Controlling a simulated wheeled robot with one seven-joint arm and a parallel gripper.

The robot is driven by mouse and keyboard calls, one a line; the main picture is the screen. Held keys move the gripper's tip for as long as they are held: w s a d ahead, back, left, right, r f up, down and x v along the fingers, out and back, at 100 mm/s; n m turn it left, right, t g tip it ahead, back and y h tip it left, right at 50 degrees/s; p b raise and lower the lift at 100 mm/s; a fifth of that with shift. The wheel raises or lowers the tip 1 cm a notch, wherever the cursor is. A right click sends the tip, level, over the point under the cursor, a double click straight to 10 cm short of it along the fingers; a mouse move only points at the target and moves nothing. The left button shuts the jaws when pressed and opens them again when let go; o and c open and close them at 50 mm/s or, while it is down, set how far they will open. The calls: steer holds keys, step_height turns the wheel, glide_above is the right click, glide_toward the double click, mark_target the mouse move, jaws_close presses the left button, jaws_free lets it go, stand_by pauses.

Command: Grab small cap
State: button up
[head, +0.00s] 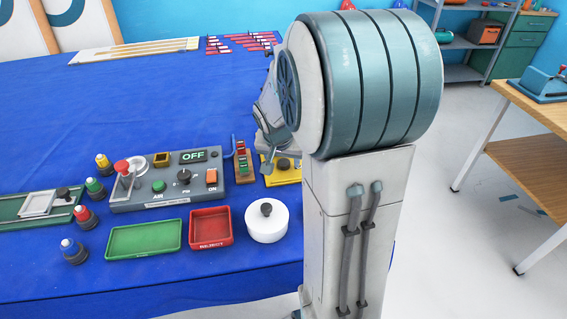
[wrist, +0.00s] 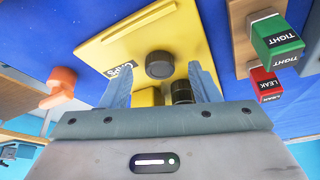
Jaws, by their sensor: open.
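A yellow board (wrist: 125,52) labelled CAPS lies on the blue table, and part of it shows in the head view (head: 270,179). A round dark cap (wrist: 160,65) stands on it, also visible in the head view (head: 283,163). A second, black cap (wrist: 182,92) shows lower, close to my right finger and partly hidden by my gripper's body. I cannot tell for sure which is the small cap. My gripper (wrist: 160,72) is open, its fingers on either side of the caps with nothing held. In the head view my arm hides much of this area.
Green TIGHT (wrist: 276,38) and red LEAK (wrist: 264,83) blocks stand on a wooden base at right. An orange knob (wrist: 60,82) is at left. The head view shows a control panel (head: 170,180), green tray (head: 145,240), red tray (head: 210,227) and white lidded pot (head: 266,224).

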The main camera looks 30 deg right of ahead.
steer(key=shift+w+d+f, duration=0.1)
steer(key=shift+w+f, duration=0.05)
steer(key=shift+f, duration=0.3)
steer(key=c, duration=1.1)
steer(key=shift+o, duration=0.2)
